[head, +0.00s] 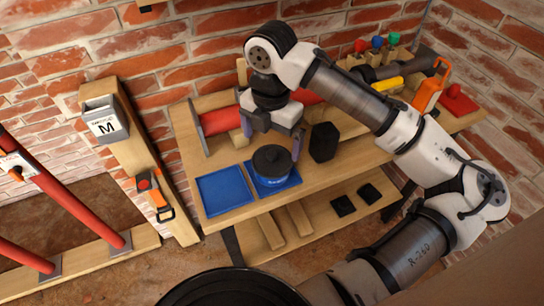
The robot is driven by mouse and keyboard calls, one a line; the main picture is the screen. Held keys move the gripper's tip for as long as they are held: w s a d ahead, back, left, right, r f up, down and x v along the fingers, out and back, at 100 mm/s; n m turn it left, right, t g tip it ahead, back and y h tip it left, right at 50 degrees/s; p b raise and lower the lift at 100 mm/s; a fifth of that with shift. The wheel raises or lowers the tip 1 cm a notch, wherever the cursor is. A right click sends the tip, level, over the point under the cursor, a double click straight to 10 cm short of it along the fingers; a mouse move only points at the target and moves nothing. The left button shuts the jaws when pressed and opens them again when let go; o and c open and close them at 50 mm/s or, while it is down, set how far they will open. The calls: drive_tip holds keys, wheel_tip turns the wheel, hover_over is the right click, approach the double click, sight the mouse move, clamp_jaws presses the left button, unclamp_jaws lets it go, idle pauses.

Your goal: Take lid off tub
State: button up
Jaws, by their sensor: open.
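A dark round tub (274,174) with a pale marking on its front stands on the right-hand blue mat (290,181) on the workbench. Its black lid (271,157) is on top, with a small raised part in the middle. My gripper (272,137) points down just above and behind the lid in the picture. Its jaws are apart with nothing between them. The right finger comes down close to the lid's right edge; I cannot tell if it touches.
An empty blue mat (225,190) lies left of the tub. A black hexagonal block (323,142) stands close to the right. A red cylinder (219,120) lies behind. An orange-handled tool (430,88) is at the bench's right. A lower shelf holds black pads (343,205).

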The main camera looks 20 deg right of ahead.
sight(272, 153)
drive_tip(key=shift+f+p, duration=0.7)
drive_tip(key=shift+f, duration=1.85)
drive_tip(key=c, duration=0.7)
drive_tip(key=shift+c, duration=0.2)
drive_tip(key=shift+r, duration=0.15)
wheel_tip(272, 153, up, 18)
drive_tip(key=b, duration=0.3)
drive_tip(key=shift+b, duration=0.3)
